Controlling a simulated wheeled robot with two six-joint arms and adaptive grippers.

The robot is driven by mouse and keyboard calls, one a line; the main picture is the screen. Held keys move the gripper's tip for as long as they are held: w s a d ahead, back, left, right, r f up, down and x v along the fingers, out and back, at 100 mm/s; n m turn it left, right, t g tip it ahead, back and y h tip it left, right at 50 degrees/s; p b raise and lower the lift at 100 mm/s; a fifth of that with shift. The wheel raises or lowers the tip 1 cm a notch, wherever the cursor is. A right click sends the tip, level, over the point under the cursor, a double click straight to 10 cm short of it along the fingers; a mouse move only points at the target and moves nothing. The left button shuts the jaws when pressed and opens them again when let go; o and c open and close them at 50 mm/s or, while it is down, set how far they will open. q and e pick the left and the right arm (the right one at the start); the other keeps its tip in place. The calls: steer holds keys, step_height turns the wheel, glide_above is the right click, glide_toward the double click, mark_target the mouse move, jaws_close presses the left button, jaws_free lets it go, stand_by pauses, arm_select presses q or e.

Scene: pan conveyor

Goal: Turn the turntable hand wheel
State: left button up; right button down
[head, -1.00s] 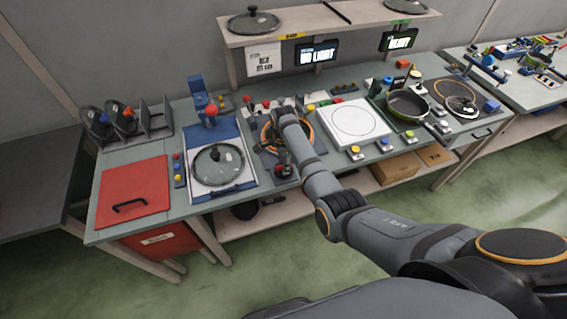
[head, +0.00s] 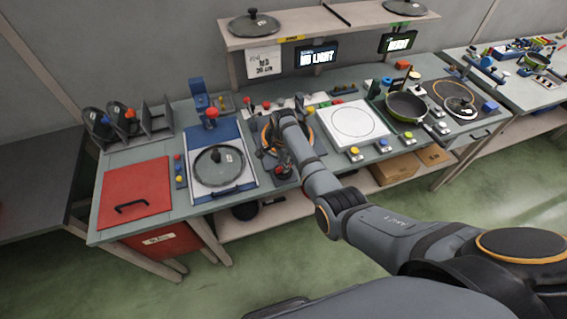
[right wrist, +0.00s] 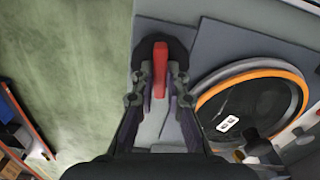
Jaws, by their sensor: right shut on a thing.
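The turntable (head: 266,131), a dark disc with an orange rim, stands left of the middle of the bench in the head view. In the right wrist view its pan-like disc and orange rim (right wrist: 253,74) show at right. The hand wheel is a black round part (right wrist: 141,52) with a red grip (right wrist: 160,62), at the top middle of the right wrist view. My right gripper (right wrist: 160,80) is shut on the red grip, one finger on each side. In the head view my right gripper (head: 279,168) is at the turntable's front edge, small and partly hidden by my arm. My left gripper is out of view.
A glass lid (head: 219,166) lies on a blue and white station left of the turntable. A white square plate (head: 353,123) and a pan (head: 405,106) are to the right. A red panel (head: 136,190) lies at the far left. A shelf (head: 330,22) stands above the back.

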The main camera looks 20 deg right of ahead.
steer(key=n+p, duration=0.1)
steer(key=n, duration=0.2)
steer(key=shift+r+n+p, duration=0.1)
steer(key=shift+n+p, duration=0.3)
steer(key=n+p, duration=0.1)
steer(key=n, duration=0.3)
steer(key=shift+p, duration=0.3)
steer(key=n+p, duration=0.1)
steer(key=n, duration=0.4)
steer(key=shift+n+p, duration=0.35)
steer(key=shift+n, duration=2.15)
steer(key=c, duration=1.4)
jaws_free()
steer(key=shift+o, duration=0.2)
